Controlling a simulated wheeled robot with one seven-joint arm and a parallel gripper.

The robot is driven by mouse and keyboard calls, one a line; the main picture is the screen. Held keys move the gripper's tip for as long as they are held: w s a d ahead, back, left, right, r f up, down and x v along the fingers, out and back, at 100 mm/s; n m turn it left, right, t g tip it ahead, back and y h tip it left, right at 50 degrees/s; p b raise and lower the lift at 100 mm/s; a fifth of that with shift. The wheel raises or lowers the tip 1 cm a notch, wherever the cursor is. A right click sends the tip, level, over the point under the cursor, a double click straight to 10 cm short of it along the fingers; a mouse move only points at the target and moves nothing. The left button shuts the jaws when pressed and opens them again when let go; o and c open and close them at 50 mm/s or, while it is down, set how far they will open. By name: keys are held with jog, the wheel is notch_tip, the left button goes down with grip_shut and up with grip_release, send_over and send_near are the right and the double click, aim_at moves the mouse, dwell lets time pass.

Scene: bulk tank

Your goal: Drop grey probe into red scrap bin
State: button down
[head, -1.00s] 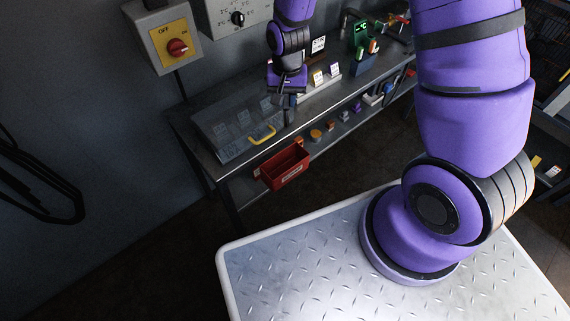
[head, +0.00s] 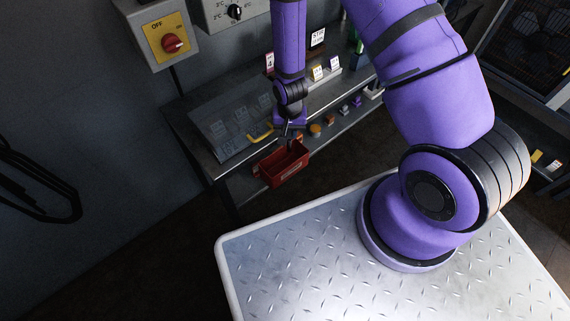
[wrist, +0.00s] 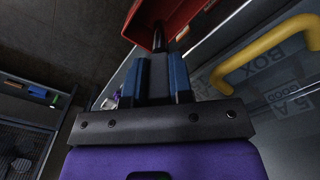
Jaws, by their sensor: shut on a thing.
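My gripper (head: 289,130) is above the red scrap bin (head: 285,179), which hangs at the front edge of the bench. In the wrist view, my gripper (wrist: 158,78) is shut on the dark grey probe (wrist: 158,37). The probe sticks out past the fingertips toward the red scrap bin (wrist: 170,14), whose wall shows at the top. The probe's far end overlaps the bin's edge in that view. In the head view the probe (head: 290,143) is a small dark shape below the fingers; I cannot tell whether its tip is inside the bin.
A clear-lidded box with a yellow handle (head: 260,133) lies on the bench left of my gripper. A switch box with a red knob (head: 172,43) is on the wall.

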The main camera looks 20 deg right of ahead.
jog(key=shift+f, duration=1.9)
jog(key=c, duration=0.9)
grip_release()
notch_tip(320, 180, up, 11)
jog(key=shift+f, duration=0.1)
